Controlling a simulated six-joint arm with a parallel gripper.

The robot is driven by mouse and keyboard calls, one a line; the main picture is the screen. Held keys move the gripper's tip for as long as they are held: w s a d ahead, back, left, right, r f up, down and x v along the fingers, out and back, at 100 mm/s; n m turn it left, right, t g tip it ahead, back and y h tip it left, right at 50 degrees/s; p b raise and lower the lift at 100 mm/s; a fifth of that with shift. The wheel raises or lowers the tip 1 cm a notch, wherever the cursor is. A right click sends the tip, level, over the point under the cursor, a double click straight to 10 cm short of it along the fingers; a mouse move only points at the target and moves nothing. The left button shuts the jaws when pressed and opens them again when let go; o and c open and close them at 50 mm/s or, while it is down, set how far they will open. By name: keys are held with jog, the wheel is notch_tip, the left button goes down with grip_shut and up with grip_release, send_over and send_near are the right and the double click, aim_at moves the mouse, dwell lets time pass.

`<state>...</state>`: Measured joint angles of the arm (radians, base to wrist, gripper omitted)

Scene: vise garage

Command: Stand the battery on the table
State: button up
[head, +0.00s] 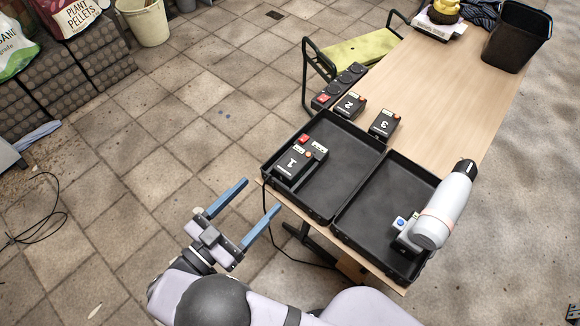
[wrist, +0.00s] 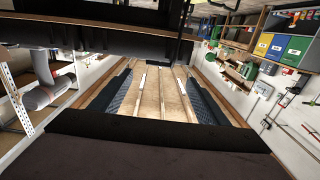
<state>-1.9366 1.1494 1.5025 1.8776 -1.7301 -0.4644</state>
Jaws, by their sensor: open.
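A black battery-like block marked 1 (head: 300,163), with red and white parts on its top, lies in the left tray of the head view. Similar black blocks marked 2 (head: 349,105) and 3 (head: 384,124) lie on the table (head: 440,90) just behind the trays. I cannot tell which of them is the task's battery. My gripper (head: 261,195) has two blue fingers spread apart with nothing between them. It is left of the left tray, over the floor side and apart from all the blocks. I make out no block in the wrist view.
Two black trays, left (head: 336,177) and right (head: 375,205), fill the table's near end. A black power strip (head: 338,86) lies behind block 2. A black bin (head: 516,42) stands far back; mid-table is clear.

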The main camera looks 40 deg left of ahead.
aim_at(288, 166)
jog(key=shift+w, duration=0.15)
jog(key=shift+w+a+f+p, duration=0.1)
jog(key=shift+w+p, duration=0.3)
jog(key=shift+w, duration=2.95)
jog(key=shift+w, duration=0.1)
jog(key=shift+w+p, duration=0.6)
jog(key=shift+w, duration=1.9)
jog(key=shift+r, duration=0.2)
jog(key=c, duration=1.6)
jog(key=shift+c, duration=0.2)
